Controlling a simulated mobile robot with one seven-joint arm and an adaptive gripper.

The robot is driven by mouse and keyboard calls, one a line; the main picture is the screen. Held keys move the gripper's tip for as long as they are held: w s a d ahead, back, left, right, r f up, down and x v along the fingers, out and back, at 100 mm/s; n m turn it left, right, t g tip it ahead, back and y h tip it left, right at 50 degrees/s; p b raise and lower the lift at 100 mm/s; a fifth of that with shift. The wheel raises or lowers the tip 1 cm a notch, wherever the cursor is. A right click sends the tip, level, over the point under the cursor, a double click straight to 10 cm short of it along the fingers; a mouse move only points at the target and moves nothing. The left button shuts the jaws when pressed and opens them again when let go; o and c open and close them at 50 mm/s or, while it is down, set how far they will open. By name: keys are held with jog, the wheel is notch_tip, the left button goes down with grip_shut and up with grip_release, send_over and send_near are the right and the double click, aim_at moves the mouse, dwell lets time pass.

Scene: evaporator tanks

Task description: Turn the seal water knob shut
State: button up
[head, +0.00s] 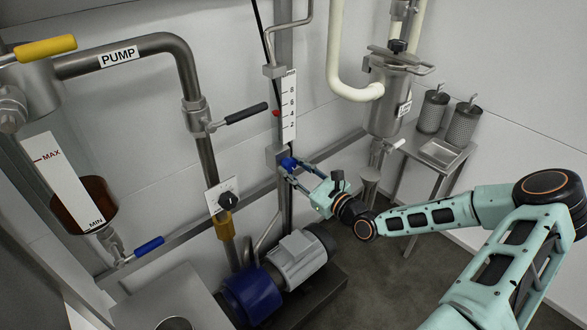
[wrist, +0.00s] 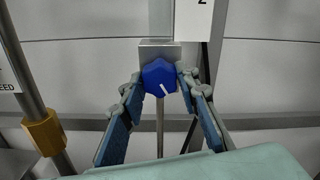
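The seal water knob is blue and faceted, with a white pointer line. In the wrist view the knob (wrist: 157,75) sits on a grey metal block, its line pointing down and slightly right. In the head view the knob (head: 288,163) is small, below the white scale. My gripper (wrist: 159,76) has its two fingers apart, one tip on each side of the knob and very close to its edges. Firm contact cannot be made out. In the head view my gripper (head: 292,168) reaches the knob from the lower right and partly hides it.
A white numbered scale (head: 289,106) with a red marker stands above the knob. A blue pump and grey motor (head: 297,257) lie below. A steel side table (head: 441,152) stands right.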

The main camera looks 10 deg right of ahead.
jog(key=c, duration=0.5)
jog(key=shift+c, duration=0.2)
